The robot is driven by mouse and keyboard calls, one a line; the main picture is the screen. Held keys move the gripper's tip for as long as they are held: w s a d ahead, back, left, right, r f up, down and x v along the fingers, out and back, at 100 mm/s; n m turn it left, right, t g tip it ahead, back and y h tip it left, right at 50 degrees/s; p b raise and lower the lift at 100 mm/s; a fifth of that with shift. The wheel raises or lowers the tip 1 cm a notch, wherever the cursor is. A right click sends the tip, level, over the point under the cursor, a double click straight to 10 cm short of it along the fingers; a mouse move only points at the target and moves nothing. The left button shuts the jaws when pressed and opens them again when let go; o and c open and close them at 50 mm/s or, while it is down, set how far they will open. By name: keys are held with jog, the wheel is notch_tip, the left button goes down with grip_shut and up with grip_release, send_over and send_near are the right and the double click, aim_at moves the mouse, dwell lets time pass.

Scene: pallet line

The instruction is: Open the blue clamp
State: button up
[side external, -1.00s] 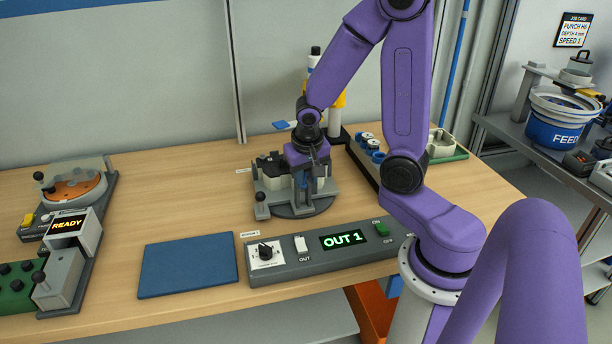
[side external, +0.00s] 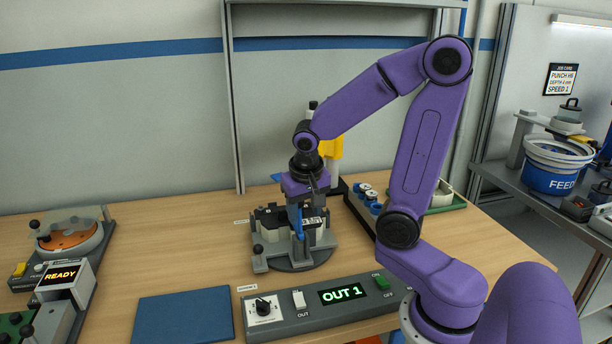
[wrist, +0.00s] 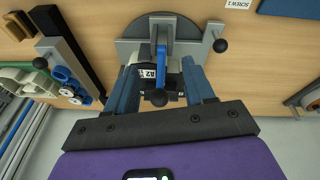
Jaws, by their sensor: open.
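The blue clamp lever (side external: 298,224) stands roughly upright on the grey fixture (side external: 262,266) in the side view. In the wrist view the lever (wrist: 161,58) lies between my two fingers, with a gap on either side. My gripper (wrist: 160,68) is open and points down over the fixture; in the side view it (side external: 306,207) is just above and around the lever's upper end. A black and white part with lettering (wrist: 148,73) sits in the fixture beside the lever. The clamp's foot is partly hidden.
A control box (side external: 300,312) reading OUT 1 and a blue mat (side external: 183,317) lie in front. A dark rack with blue-ringed parts (side external: 362,215) stands right of the fixture. A READY station (side external: 62,278) is at left. The table left of the fixture is clear.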

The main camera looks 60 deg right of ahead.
jog(key=v, duration=1)
jog(key=shift+r, duration=0.25)
jog(key=shift+a, duration=0.1)
